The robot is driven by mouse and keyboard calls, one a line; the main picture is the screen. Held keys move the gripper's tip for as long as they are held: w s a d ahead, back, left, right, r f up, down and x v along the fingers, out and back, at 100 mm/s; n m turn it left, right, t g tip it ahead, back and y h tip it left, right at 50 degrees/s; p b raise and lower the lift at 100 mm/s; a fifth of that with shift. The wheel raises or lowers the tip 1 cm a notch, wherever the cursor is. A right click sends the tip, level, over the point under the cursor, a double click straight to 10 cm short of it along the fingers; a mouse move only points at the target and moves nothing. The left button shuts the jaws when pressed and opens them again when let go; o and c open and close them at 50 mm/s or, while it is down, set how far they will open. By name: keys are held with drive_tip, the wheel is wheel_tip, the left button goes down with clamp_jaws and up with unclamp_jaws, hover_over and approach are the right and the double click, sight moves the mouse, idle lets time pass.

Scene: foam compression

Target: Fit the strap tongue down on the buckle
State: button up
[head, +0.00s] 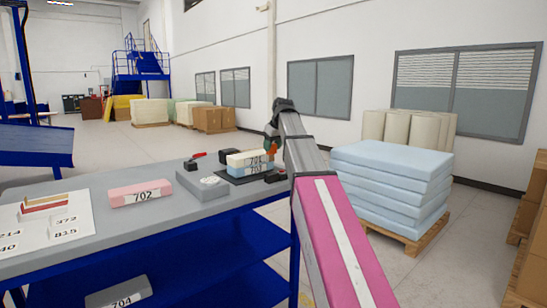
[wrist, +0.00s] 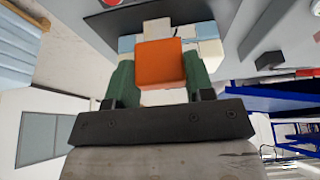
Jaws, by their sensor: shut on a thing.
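My gripper (head: 271,143) is at the right end of the workbench, above the foam stack. In the wrist view its green fingers (wrist: 160,75) are shut on an orange piece (wrist: 160,62), which looks like the strap tongue. The orange piece also shows in the head view (head: 272,150), close to the right end of the stack. The foam stack (head: 246,158) has a cream block over a light blue one and sits on a black plate (head: 240,178). A small dark part (head: 276,176) at the plate's right end may be the buckle. I cannot tell whether the tongue touches it.
A grey box (head: 188,183) with a round white piece stands left of the plate. A red-handled tool (head: 197,156) and a black box (head: 222,154) lie behind. Pink foam 702 (head: 140,194) and a sample sheet (head: 45,222) are farther left. Pale blue foam slabs (head: 390,180) stand on a pallet at right.

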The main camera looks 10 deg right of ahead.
sight(274, 149)
drive_tip(key=shift+w+r, duration=0.1)
drive_tip(key=shift+r, duration=0.1)
drive_tip(key=shift+f, duration=2.2)
drive_tip(key=shift+f, duration=2.4)
drive_tip(key=o, duration=1)
drive_tip(key=shift+r, duration=0.15)
drive_tip(key=v, duration=0.6)
drive_tip(key=w+v, duration=0.1)
drive_tip(key=v, duration=0.2)
drive_tip(key=shift+s+a+r, duration=0.1)
drive_tip(key=shift+a+r, duration=0.05)
drive_tip(key=shift+r, duration=0.3)
